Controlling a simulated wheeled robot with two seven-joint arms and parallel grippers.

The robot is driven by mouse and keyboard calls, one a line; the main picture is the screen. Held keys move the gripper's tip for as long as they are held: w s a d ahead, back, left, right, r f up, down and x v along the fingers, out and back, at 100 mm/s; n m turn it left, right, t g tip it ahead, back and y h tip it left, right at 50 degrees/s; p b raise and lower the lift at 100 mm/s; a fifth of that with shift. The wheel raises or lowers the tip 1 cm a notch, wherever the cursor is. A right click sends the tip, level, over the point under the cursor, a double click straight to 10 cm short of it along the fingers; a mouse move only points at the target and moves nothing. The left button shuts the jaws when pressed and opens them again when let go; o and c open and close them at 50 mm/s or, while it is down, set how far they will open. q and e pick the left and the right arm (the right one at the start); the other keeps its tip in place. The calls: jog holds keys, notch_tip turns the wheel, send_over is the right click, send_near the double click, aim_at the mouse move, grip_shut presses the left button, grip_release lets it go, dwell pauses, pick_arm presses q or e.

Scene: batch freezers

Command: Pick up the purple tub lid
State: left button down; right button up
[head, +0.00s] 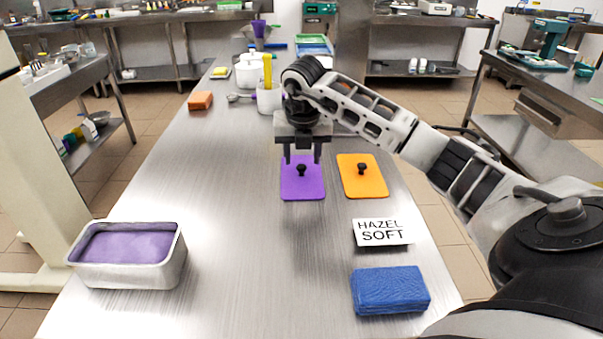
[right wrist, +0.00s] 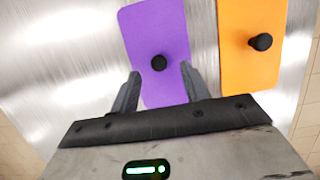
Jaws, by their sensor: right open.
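The purple tub lid (head: 302,185) lies flat on the steel table, with a black knob (head: 301,170) at its middle. It also shows in the right wrist view (right wrist: 160,35), with its knob (right wrist: 159,63) just beyond and between the fingertips. My right gripper (head: 302,160) is open and points down above the lid's far part. In the right wrist view its two fingers (right wrist: 161,78) stand apart over the lid's near half with nothing between them. My left gripper is not in view.
An orange lid (head: 362,182) with a black knob lies close to the right. A "HAZEL SOFT" card (head: 382,232), a blue cloth (head: 390,290) and a metal tub with purple contents (head: 178,262) are nearer. A white container (head: 268,101) stands behind. The table's left middle is clear.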

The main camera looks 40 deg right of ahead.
aim_at(301, 166)
jog(key=shift+x, duration=1.6)
jog(key=shift+w+r, duration=0.1)
grip_shut()
jog(key=shift+r, duration=0.1)
